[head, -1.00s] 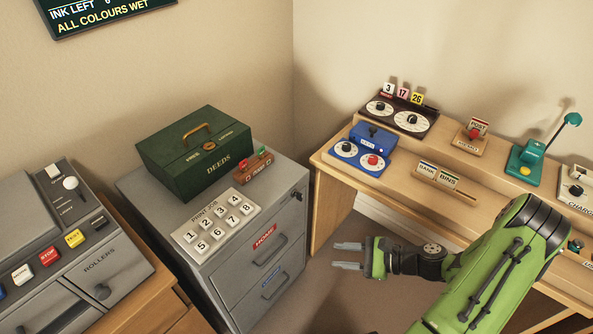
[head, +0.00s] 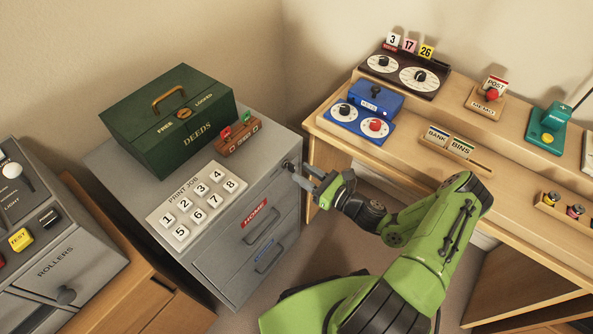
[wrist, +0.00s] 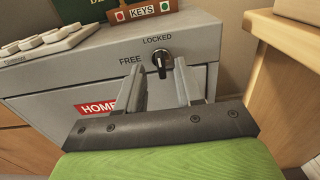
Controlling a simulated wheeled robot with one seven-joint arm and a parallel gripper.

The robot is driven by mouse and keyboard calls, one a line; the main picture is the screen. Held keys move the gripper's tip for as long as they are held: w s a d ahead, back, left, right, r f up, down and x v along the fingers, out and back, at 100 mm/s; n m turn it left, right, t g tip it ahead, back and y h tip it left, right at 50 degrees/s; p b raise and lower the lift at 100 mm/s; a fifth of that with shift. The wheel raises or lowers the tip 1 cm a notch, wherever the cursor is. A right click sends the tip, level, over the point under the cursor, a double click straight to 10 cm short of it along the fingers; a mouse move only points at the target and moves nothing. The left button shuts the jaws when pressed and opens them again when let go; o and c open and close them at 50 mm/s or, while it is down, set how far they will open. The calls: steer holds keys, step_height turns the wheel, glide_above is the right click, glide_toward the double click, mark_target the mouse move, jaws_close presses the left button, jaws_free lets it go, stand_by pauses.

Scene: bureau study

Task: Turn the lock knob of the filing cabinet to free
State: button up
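The grey filing cabinet (head: 228,262) stands in the corner, with its lock knob (head: 288,166) high on the front face at the right. In the wrist view the dark lock knob (wrist: 160,60) sits on a round metal plate, its grip roughly upright. "LOCKED" is printed above it and "FREE" to its left. My gripper (head: 304,174) is just in front of the knob. In the wrist view its two fingers (wrist: 161,76) are apart and empty, with the knob showing between their tips. I cannot tell whether they touch it.
On the cabinet stand a green DEEDS box (head: 170,120), a KEYS block (head: 240,137) and a PRINT JOB keypad (head: 198,205). A wooden desk (head: 330,130) is close on the right. The HOME drawer (head: 255,225) has a protruding handle. The printer (head: 60,255) stands left.

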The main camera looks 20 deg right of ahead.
mark_target(290, 166)
steer(key=x, duration=0.3)
steer(key=shift+w+a, duration=0.1)
steer(key=shift+w, duration=0.05)
steer(key=shift+c, duration=0.3)
jaws_close()
